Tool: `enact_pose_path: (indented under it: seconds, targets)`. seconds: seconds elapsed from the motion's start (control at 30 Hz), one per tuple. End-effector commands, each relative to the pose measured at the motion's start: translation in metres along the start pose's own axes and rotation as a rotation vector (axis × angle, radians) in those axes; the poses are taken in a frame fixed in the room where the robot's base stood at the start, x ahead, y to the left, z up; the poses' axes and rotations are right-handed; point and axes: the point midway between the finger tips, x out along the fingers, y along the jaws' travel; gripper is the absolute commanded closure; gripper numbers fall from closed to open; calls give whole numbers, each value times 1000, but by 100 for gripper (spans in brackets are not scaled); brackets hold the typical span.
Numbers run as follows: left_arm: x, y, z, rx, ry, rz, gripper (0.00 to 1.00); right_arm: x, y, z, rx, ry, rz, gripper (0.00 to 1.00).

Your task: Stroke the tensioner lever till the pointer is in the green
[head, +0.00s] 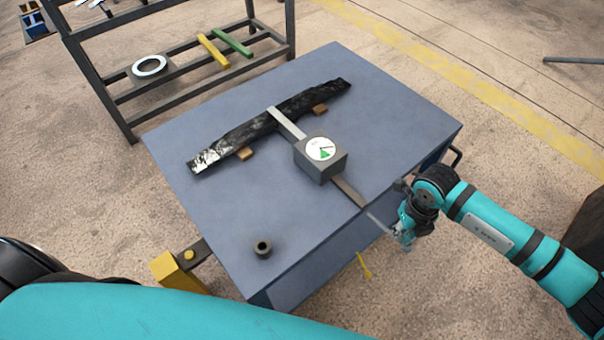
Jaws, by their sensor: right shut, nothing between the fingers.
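The tensioner (318,172) is a grey box on the blue-grey table, with a white dial (320,148) on top. The dial has a green wedge near its lower edge; the thin dark pointer is too small to tell surely whether it lies in the green. A strap (286,123) runs from the box over a black wrapped bundle (262,125). The tensioner lever (350,193) reaches from the box past the table's right front edge. My right gripper (398,236) is shut at the lever's outer end; contact is unclear. My left gripper is out of view.
The bundle rests on brown blocks (245,153). A dark ring (263,249) stands near the front left corner of the table (220,220). A rack (115,98) stands behind. A yellow object (363,265) shows below the table's front edge. The right of the tabletop is clear.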

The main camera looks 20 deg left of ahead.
Motion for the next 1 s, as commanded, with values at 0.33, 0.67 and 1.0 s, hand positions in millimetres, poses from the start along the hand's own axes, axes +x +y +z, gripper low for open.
enact_pose_path:
  seconds: [0.33, 0.67, 1.0]
  targets:
    - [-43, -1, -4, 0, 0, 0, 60, -59, -1, 0, 0, 0, -1, 100]
    - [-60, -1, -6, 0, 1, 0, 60, -86, 0, 0, 1, 1, 0, 100]
    - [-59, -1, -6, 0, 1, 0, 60, -85, 0, 0, 0, 1, 0, 100]
